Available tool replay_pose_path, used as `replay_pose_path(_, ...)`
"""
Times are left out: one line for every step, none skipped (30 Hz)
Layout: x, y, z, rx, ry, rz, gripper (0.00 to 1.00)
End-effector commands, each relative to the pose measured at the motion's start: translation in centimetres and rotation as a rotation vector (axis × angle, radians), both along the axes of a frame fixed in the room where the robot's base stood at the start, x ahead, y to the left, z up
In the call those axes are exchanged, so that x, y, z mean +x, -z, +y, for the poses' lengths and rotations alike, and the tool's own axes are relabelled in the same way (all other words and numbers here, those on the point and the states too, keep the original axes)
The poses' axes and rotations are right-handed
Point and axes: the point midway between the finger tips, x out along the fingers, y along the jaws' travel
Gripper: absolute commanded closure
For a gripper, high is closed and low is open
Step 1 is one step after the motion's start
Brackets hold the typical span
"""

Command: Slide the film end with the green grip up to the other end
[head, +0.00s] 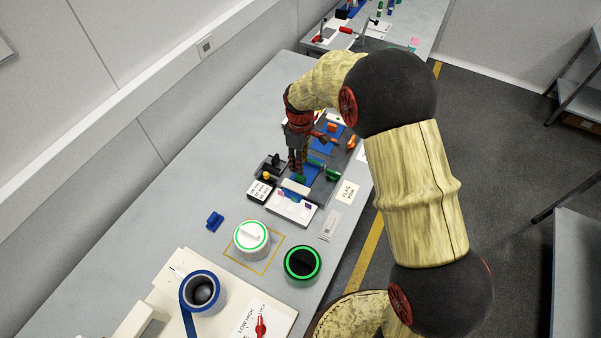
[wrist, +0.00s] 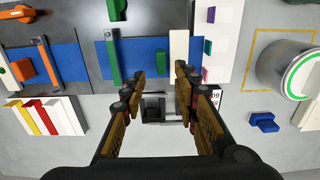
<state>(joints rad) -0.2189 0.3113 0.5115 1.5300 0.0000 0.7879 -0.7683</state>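The film lies in two blue parts on a dark plate. The nearer part (wrist: 150,55) has a long green bar (wrist: 113,58) across it. The farther part (wrist: 65,62) has an orange block (wrist: 25,68) and an orange bar (wrist: 46,62). A narrow dark gap separates the parts. Contact with the grip cannot be told.
A green lever (wrist: 117,10) and an orange lever (wrist: 30,12) stand beside the film. A pale strip (wrist: 179,48) lies at the near end. A small black fixture (wrist: 153,107) is below my fingers.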

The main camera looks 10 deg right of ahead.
Motion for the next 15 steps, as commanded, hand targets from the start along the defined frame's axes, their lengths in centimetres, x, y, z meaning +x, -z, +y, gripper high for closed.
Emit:
replay_pose_path(-0.1, 0.7, 0.0, -0.001, -0.001, 0.003, 0.70)
replay_pose_path(-0.1, 1.1, 0.0, -0.001, 0.000, 0.003, 0.70)
replay_pose_path(-0.1, 1.7, 0.0, -0.001, 0.000, 0.004, 0.70)
replay_pose_path(-0.1, 2.2, 0.0, -0.001, 0.000, 0.004, 0.70)
replay_pose_path(-0.1, 2.7, 0.0, -0.001, 0.000, 0.004, 0.70)
replay_pose_path(-0.1, 3.3, 0.0, -0.001, 0.001, 0.004, 0.70)
replay_pose_path(-0.1, 3.8, 0.0, -0.001, 0.001, 0.004, 0.70)
replay_pose_path(-0.1, 4.2, 0.0, -0.001, 0.001, 0.004, 0.70)
replay_pose_path(-0.1, 4.8, 0.0, -0.001, 0.001, 0.003, 0.70)
replay_pose_path(-0.1, 5.2, 0.0, -0.001, 0.001, 0.002, 0.70)
replay_pose_path(-0.1, 5.6, 0.0, -0.001, 0.001, 0.003, 0.70)
replay_pose_path(-0.1, 6.0, 0.0, -0.001, 0.001, 0.003, 0.70)
replay_pose_path(-0.1, 6.3, 0.0, -0.001, 0.001, 0.003, 0.70)
replay_pose_path(0.0, 6.5, 0.0, 0.000, 0.001, 0.001, 0.70)
replay_pose_path(0.0, 6.8, 0.0, 0.000, 0.001, 0.001, 0.70)
